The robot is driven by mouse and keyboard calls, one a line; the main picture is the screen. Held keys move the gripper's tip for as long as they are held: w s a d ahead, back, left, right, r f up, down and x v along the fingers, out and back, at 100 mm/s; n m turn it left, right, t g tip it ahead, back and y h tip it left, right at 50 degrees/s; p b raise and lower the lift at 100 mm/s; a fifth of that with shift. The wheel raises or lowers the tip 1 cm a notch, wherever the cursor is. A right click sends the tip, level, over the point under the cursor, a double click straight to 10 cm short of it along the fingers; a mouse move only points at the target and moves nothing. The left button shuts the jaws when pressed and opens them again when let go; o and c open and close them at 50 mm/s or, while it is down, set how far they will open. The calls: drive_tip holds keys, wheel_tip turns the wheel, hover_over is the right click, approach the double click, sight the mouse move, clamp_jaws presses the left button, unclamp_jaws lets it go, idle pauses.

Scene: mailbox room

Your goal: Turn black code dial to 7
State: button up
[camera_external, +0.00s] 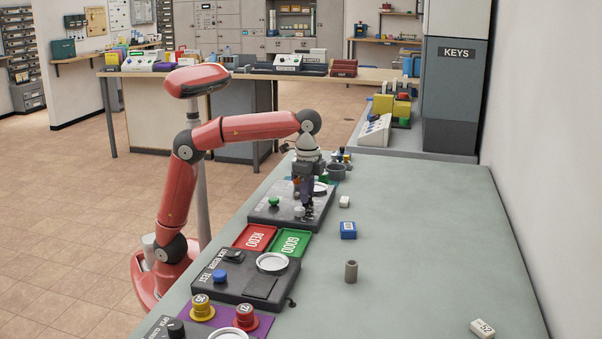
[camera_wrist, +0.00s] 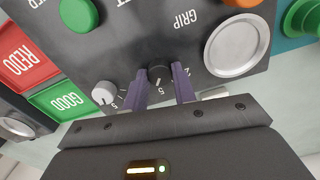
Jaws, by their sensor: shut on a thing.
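The black code dial (camera_wrist: 160,73) sits on a dark panel in the wrist view, between the two purple fingers of my gripper (camera_wrist: 160,85). The fingers are shut on it, one on each side. Printed digits show around it, including a 2 to the right and a 5 below. Which digit the dial points to I cannot tell, since the fingers hide part of the scale. In the external view my gripper (camera_external: 307,208) reaches straight down onto the dark panel (camera_external: 266,213) and hides the black dial.
Red REDO (camera_external: 255,237) and green GOOD (camera_external: 290,243) trays lie nearer. A blue block (camera_external: 348,230) stands to the right.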

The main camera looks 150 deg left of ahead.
drive_tip(key=shift+r+m, duration=0.1)
drive_tip(key=shift+m, duration=1.1)
drive_tip(key=o, duration=1)
drive_tip(key=shift+r, duration=3.85)
